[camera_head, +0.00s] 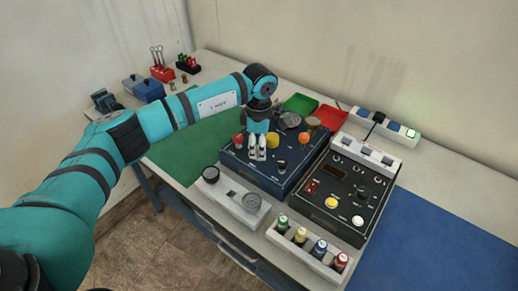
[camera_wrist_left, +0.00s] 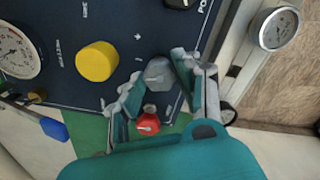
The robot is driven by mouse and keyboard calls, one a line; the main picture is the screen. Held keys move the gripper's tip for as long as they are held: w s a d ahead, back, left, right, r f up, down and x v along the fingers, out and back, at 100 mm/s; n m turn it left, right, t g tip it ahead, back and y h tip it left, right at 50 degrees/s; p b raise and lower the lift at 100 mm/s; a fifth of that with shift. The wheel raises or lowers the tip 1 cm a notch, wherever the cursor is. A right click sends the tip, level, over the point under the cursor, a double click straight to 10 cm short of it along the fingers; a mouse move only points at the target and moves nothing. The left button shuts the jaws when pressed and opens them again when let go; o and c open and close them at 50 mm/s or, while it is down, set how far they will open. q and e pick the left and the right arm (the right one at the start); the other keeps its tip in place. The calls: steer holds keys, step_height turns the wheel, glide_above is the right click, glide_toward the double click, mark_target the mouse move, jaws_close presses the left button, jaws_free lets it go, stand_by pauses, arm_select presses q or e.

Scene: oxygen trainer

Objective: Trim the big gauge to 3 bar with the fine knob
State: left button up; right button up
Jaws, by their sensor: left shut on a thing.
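The blue panel (camera_head: 290,165) carries the knobs and sits mid-bench. My left gripper (camera_head: 257,155) reaches down onto its left part. In the left wrist view its fingers (camera_wrist_left: 162,84) are on both sides of a grey knob (camera_wrist_left: 158,74), shut on it; this seems to be the fine knob, with plus and minus marks beside it. The big gauge (camera_wrist_left: 18,50) has a white dial and is cut by the left edge of the wrist view; its reading is too small to tell. A yellow knob (camera_wrist_left: 97,61) and a red knob (camera_wrist_left: 148,122) stand nearby.
A strip with small gauges (camera_head: 251,202) stands in front of the panel. A black panel (camera_head: 350,190) is to the right, with a rack of several coloured-topped bottles (camera_head: 301,237) before it. Green (camera_head: 300,103) and red (camera_head: 330,117) trays lie behind. The blue mat (camera_head: 440,245) is clear.

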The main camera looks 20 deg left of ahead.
arm_select(q)
steer(key=n+b, duration=0.1)
steer(key=n, duration=0.2)
steer(key=shift+b, duration=0.4)
steer(key=shift+n+b, duration=0.6)
steer(key=shift+n, duration=0.8)
steer(key=shift+r, duration=0.15)
steer(key=o, duration=1.2)
steer(key=shift+c, duration=0.2)
step_height(320, 180, up, 12)
